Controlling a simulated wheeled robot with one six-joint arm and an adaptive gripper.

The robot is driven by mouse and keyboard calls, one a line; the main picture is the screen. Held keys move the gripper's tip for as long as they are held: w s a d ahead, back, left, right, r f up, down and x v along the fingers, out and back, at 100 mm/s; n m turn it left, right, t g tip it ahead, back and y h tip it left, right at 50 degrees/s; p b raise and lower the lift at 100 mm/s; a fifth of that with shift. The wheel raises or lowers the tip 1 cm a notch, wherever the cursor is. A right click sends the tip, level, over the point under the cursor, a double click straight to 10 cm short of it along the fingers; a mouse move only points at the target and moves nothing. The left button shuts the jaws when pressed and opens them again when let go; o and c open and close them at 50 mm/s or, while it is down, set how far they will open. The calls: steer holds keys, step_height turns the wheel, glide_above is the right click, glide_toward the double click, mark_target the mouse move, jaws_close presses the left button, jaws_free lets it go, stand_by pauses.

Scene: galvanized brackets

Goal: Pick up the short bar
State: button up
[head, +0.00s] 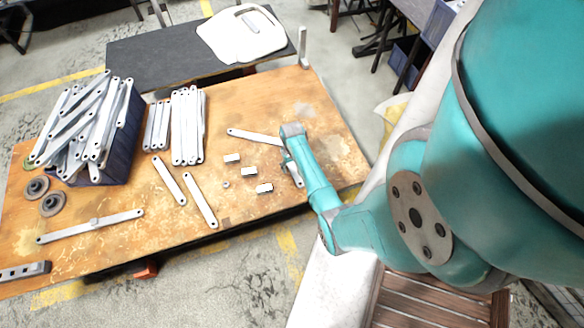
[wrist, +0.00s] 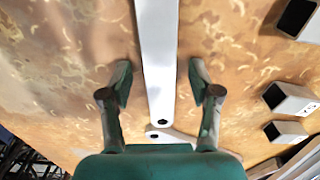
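A pale flat bar, which looks like the short bar, lies between my fingers in the wrist view (wrist: 158,55), its holed end toward my palm. The same bar seems to show in the head view (head: 296,176), partly hidden by my arm. My gripper (wrist: 156,85) is open, one finger on each side of the bar, with gaps on both sides. In the head view my gripper (head: 287,158) is low over the table, its fingers mostly hidden. A second bar (head: 254,136) lies close by; its holed end (wrist: 172,134) shows near my palm.
Several cut tube pieces (head: 249,171) lie left of my gripper on the wooden table (head: 120,255). Two loose bars (head: 200,200), rows of bars (head: 187,126) and a dark bin (head: 126,130) full of bars stand farther left.

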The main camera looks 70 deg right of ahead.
jaws_close()
steer(key=shift+r, duration=0.1)
